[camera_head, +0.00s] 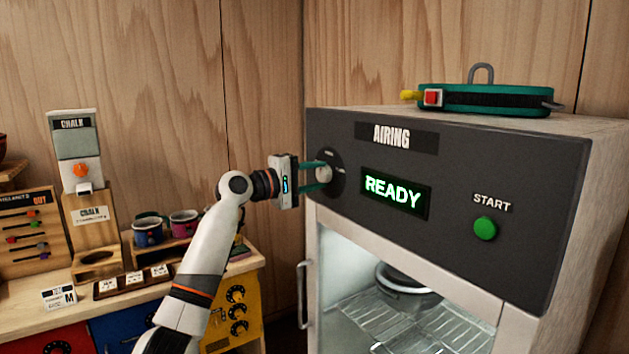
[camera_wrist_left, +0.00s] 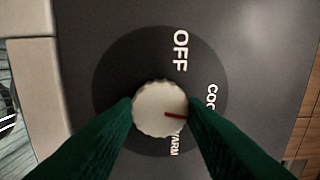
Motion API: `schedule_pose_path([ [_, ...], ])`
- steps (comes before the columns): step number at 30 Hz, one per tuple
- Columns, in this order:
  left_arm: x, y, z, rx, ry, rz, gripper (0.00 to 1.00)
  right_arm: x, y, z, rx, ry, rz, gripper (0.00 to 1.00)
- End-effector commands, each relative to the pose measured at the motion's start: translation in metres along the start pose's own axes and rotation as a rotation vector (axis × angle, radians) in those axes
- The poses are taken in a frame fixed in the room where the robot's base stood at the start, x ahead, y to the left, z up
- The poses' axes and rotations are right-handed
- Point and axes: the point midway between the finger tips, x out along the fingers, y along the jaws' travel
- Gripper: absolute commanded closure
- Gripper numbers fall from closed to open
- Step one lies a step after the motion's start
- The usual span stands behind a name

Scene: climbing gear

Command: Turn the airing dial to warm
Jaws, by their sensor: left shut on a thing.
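The airing dial is a white ribbed knob (camera_wrist_left: 158,108) on a dark round plate marked OFF, COOL and WARM. Its red mark points between COOL and WARM, closer to COOL. In the head view the knob (camera_head: 323,173) sits at the left end of the airing cabinet's dark panel (camera_head: 462,165). My left gripper (camera_head: 318,174) is shut on the knob, its green fingers (camera_wrist_left: 160,118) on either side. The lit display (camera_head: 395,193) reads READY. My right gripper is not in view.
A green START button (camera_head: 485,229) is right of the display. Below is a glass door with a handle (camera_head: 302,295) and a wire rack (camera_head: 410,310) inside. A teal strap with a red buckle (camera_head: 485,100) lies on top. A bench with a chalk dispenser (camera_head: 78,150) and mugs (camera_head: 148,232) stands left.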

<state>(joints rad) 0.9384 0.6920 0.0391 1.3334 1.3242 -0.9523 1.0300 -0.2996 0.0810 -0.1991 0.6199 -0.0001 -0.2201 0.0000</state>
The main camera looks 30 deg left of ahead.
Motion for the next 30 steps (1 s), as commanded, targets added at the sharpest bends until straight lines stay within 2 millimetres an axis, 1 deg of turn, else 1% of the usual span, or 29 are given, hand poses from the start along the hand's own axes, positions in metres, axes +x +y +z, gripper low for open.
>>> schedule_pose_path([
  [1,0.0,0.003,0.0,0.046,0.001,0.001,0.85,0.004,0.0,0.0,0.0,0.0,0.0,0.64],
  [21,0.001,0.005,0.0,0.678,0.003,0.003,0.85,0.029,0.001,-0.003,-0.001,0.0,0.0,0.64],
  [30,0.001,0.005,0.0,0.905,0.005,0.005,0.85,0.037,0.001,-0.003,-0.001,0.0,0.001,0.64],
])
